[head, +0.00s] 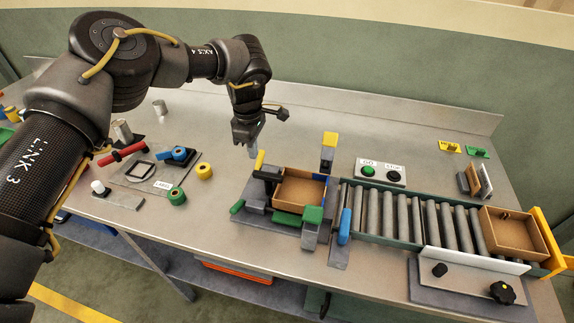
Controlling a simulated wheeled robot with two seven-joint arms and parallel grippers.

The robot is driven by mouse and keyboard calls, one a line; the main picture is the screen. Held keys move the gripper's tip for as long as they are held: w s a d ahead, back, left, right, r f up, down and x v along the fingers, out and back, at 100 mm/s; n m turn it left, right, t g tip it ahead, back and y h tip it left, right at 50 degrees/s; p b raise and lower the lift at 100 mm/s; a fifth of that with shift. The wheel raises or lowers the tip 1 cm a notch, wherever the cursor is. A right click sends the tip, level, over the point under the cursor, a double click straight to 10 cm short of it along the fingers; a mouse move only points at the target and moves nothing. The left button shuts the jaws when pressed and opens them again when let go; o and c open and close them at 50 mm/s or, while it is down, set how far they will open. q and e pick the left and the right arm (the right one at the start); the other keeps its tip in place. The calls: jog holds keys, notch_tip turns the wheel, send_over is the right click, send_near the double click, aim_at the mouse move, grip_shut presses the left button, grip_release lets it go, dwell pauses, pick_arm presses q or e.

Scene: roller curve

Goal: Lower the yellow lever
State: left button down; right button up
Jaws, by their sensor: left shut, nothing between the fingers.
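A yellow lever (260,160) stands up, slightly tilted, at the back left of a grey fixture. The fixture holds an open brown box (300,188) and has green blocks at its front. My left gripper (253,152) points down from above, its shut fingers close to the lever's top in the picture. I cannot tell whether they touch it. Nothing shows between the fingers. Another yellow part (329,139) tops a grey post behind the box, and a yellow bar (541,240) stands at the conveyor's right end. My right gripper is out of view.
A roller conveyor (388,212) runs right from the fixture, with a second brown box (513,236) at its end. A panel with a green and a black button (381,173) stands behind it. Coloured spools, including a yellow one (204,171), lie to the left. The back of the table is mostly clear.

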pick_arm(q)
jog(key=shift+s+a+r+p, duration=0.1)
jog(key=shift+s+r+p, duration=0.05)
jog(key=shift+r+p, duration=0.9)
jog(key=shift+s+r+p, duration=0.15)
jog(key=shift+r+p, duration=0.5)
jog(key=shift+r, duration=0.7)
jog(key=shift+f, duration=0.1)
